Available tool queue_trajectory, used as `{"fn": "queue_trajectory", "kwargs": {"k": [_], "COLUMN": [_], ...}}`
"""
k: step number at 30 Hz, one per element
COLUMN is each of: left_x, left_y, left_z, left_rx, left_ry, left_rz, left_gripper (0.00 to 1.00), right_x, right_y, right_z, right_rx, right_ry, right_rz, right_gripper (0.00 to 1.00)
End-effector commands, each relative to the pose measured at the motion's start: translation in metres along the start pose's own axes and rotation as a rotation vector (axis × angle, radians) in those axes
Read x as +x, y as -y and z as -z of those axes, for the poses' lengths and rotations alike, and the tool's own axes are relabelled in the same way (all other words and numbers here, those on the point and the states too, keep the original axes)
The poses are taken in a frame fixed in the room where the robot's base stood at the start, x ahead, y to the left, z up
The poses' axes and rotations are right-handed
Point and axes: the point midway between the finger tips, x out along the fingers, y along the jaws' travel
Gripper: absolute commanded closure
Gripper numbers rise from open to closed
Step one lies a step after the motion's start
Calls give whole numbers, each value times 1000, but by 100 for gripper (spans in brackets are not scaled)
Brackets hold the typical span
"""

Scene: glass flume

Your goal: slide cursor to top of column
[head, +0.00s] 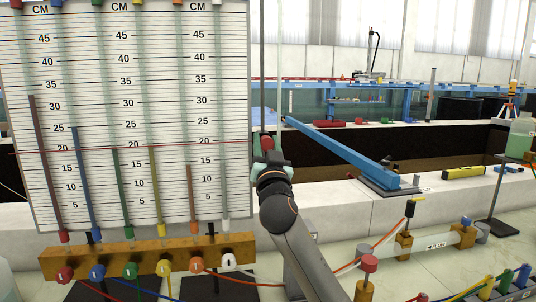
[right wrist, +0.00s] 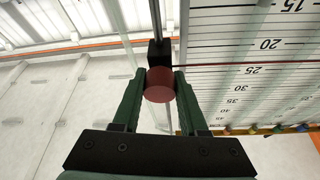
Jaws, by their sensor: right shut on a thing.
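The cursor is a thin red line (head: 85,149) across the white CM-scale board (head: 240,200), crossing near the 20 marks. Its red knob (head: 267,142) is at the board's right edge; in the right wrist view the knob (right wrist: 159,84) sits before a black block (right wrist: 159,52) on a vertical rod (right wrist: 156,20). My right gripper (head: 268,155) is shut on the knob, one finger on each side. The leftmost dark red column (head: 46,165) rises above the line, as does the blue column (head: 86,180). The green column (head: 121,190) ends close to it. My left gripper is not in view.
A wooden manifold (head: 150,256) with several coloured valves stands below the board. A blue inclined channel (head: 345,145) lies to the right of my right arm. A pipe (head: 440,240) with red and yellow valve handles is at lower right.

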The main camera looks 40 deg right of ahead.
Motion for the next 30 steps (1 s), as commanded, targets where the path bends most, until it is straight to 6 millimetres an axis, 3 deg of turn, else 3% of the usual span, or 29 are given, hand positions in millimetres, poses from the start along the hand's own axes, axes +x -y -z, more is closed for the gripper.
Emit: {"fn": "queue_trajectory", "kwargs": {"k": [1,6,22,23,30], "left_x": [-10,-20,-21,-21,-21], "left_y": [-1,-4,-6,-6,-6], "left_z": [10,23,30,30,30], "left_rx": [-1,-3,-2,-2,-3], "left_ry": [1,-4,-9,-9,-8], "left_rz": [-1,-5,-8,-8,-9], "left_gripper": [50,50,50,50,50], "right_x": [7,15,18,18,18], "right_y": [2,6,8,8,9], "right_z": [18,38,45,45,44], "right_rx": [3,2,1,1,0], "right_ry": [-4,-5,-4,-4,-3], "right_rz": [-4,-4,-2,-2,-1], "right_gripper": [100,100,100,55,28]}}
